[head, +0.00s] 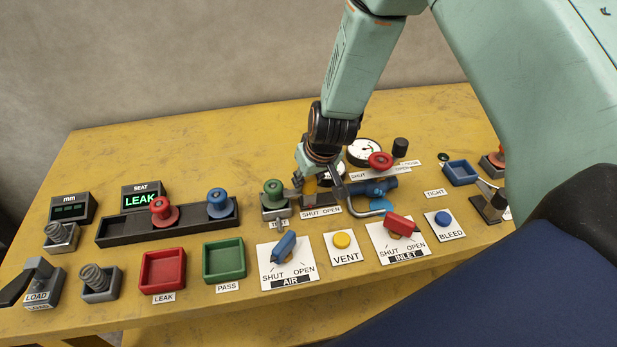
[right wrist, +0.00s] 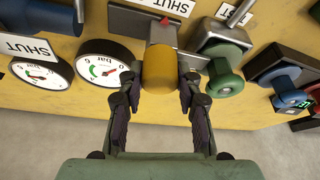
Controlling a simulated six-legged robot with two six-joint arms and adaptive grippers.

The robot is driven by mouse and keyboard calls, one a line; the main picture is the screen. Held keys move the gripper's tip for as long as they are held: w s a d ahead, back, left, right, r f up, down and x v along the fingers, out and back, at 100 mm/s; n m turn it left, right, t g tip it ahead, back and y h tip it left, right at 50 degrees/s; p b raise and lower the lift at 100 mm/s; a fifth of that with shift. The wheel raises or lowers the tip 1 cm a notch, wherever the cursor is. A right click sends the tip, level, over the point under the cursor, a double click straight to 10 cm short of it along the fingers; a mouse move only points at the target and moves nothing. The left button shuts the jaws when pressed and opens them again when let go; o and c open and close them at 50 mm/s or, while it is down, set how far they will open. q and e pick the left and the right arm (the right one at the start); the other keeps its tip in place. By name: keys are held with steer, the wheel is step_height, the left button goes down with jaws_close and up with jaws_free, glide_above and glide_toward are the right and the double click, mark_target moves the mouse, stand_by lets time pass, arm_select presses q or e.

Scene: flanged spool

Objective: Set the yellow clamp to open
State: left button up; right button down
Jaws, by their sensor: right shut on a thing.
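The yellow clamp (right wrist: 158,68) shows in the right wrist view as a rounded yellow handle on a grey block, with a small red mark behind it. My right gripper (right wrist: 161,86) has one finger on each side of the handle and is shut on it. In the head view only a bit of the yellow clamp (head: 309,188) shows under my right gripper (head: 312,176), behind a SHUT OPEN label (head: 320,212). The fingers and arm hide most of it, so I cannot tell its setting. My left gripper is not in view.
A green spool (head: 273,190) stands close left of the clamp. A blue valve body (head: 376,187) with a red knob (head: 380,160) and gauges (head: 363,151) are close right. AIR (head: 285,246) and INLET (head: 402,225) levers sit in front. The back left of the yellow table (head: 190,150) is clear.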

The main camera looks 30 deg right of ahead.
steer(key=shift+s+d+r+p, duration=0.1)
steer(key=shift+d+r+p, duration=0.1)
steer(key=shift+d+p, duration=0.3)
steer(key=d+p, duration=0.3)
steer(key=shift+s+d, duration=0.15)
steer(key=shift+s, duration=0.25)
steer(key=shift+d, duration=0.2)
steer(key=shift+a+f+p, duration=0.1)
steer(key=shift+p, duration=0.2)
